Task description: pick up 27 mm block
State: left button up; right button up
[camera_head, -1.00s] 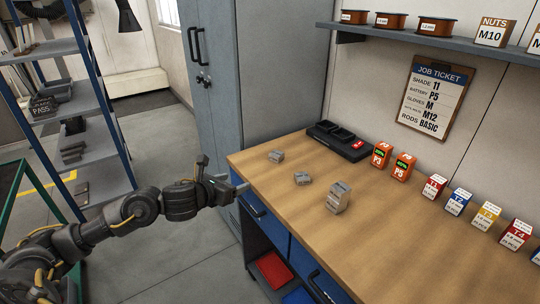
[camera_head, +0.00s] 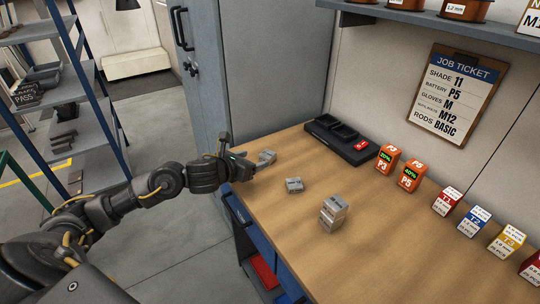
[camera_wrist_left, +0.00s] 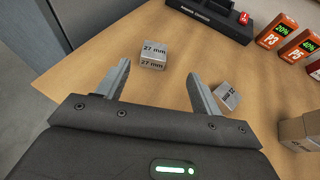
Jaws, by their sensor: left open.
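The 27 mm block (camera_wrist_left: 153,55) is a small grey block with its size printed on two faces. In the left wrist view it sits on the bench just beyond the open fingertips, roughly between them and apart from both. In the head view it is the farthest small block (camera_head: 267,157), at the bench's left end. My left gripper (camera_wrist_left: 158,76) is open and empty; in the head view it (camera_head: 244,163) is over the bench's left edge, close beside that block. My right gripper is not in view.
A second small block (camera_wrist_left: 228,95) lies right of the right finger, its label hard to read. A taller grey block or stack (camera_head: 334,212) stands nearer. A black charger tray (camera_head: 340,140) and orange batteries (camera_head: 388,158) line the back. The wooden bench (camera_head: 400,250) is clear in front.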

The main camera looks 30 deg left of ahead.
aim_at(267, 154)
pick_arm(q)
jog(key=x, duration=0.2)
jog(key=shift+w+a+f, duration=0.2)
jog(key=shift+w, duration=0.2)
jog(key=shift+w+d+f, duration=0.1)
jog(key=shift+w+f, duration=0.2)
jog(key=shift+w, duration=0.3)
jog(key=shift+w+p, duration=0.15)
jog(key=shift+p, duration=0.15)
jog(key=x, duration=0.1)
jog(key=p+x, duration=0.1)
jog(key=x, duration=0.1)
jog(key=shift+w+f, duration=0.2)
jog(key=shift+w, duration=0.05)
jog(key=shift+w+f, duration=0.25)
jog(key=shift+w, duration=0.25)
jog(key=c, duration=1.1)
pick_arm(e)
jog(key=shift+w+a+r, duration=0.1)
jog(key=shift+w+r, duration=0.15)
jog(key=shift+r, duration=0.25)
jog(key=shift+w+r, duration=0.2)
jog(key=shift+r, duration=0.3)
